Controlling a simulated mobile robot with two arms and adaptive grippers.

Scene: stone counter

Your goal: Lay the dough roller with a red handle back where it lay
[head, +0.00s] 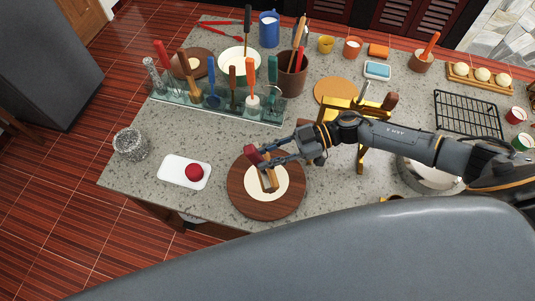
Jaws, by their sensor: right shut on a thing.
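The dough roller with a red handle (252,154) is held in my right gripper (264,161). Its red end points up and to the left, and a light wooden part extends below the fingers over a pale dough disc (281,183). I cannot tell whether the roller touches the dough. The dough lies on a round dark wooden board (239,200). The gripper is shut on the roller and partly hides it. My left gripper is not in view.
A rack (184,99) with several upright utensils stands behind and left of the board. A white tray (172,178) with a red ball (194,172) is to the left. A yellow stand (360,158) is close under my right arm. Bare counter lies between rack and board.

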